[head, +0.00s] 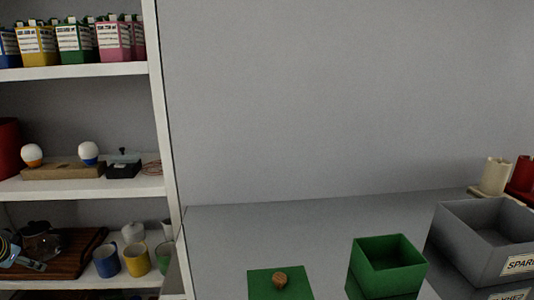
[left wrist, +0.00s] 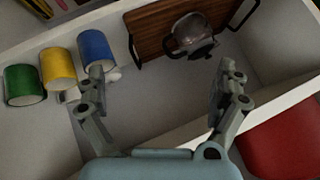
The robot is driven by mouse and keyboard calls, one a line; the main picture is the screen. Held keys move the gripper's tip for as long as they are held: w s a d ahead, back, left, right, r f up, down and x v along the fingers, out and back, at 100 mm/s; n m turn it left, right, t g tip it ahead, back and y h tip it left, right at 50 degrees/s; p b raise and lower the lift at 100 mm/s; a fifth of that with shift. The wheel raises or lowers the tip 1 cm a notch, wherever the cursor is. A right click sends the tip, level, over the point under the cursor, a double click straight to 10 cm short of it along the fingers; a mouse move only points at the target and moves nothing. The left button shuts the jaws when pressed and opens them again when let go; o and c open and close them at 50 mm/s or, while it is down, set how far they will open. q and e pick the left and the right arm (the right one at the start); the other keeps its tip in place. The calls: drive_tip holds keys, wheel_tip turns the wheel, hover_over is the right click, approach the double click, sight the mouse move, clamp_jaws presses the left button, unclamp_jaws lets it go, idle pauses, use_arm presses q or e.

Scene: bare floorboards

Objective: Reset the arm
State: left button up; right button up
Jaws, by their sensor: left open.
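My left gripper (head: 30,262) shows at the lower left edge of the head view, in front of the lower shelf. In the left wrist view my left gripper (left wrist: 162,82) has its two fingers spread wide with nothing between them. A dark wooden tray (left wrist: 152,38) with black handles lies on the shelf beyond the fingers, with a glass teapot (left wrist: 192,36) on it. A blue mug (left wrist: 96,50), a yellow mug (left wrist: 57,68) and a green mug (left wrist: 24,84) stand beside the left finger, apparently apart from it. My right gripper is out of view.
The white shelf unit (head: 88,189) has an upright edge (head: 163,150) at its right. Cartons (head: 75,42) fill the top shelf. A grey surface to the right bears a green box (head: 390,266), a green lid with a wooden knob (head: 262,287) and a grey bin (head: 464,254).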

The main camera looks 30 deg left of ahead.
use_arm(q)
drive_tip(key=s+a+m+g+y, duration=0.1)
drive_tip(key=s+a+m, duration=0.3)
drive_tip(key=s, duration=0.2)
drive_tip(key=s+a+m+g+y, duration=0.1)
drive_tip(key=s+a+m, duration=0.2)
drive_tip(key=s+m, duration=0.3)
drive_tip(key=s+d+f+n+g+h, duration=0.15)
drive_tip(key=s+d+f, duration=0.25)
drive_tip(key=d+f, duration=0.9)
drive_tip(key=s+d+f+n+h, duration=0.2)
drive_tip(key=s+d+f+h, duration=0.15)
drive_tip(key=d+f, duration=0.9)
drive_tip(key=s+d+f+h, duration=0.1)
drive_tip(key=d, duration=1)
drive_tip(key=s+d+f+n+h, duration=0.1)
drive_tip(key=d+f, duration=0.1)
drive_tip(key=d, duration=0.9)
drive_tip(key=s+d+f+h, duration=0.1)
drive_tip(key=d+f, duration=0.1)
drive_tip(key=d, duration=0.9)
drive_tip(key=shift+f+h, duration=0.25)
drive_tip(key=shift+h, duration=0.05)
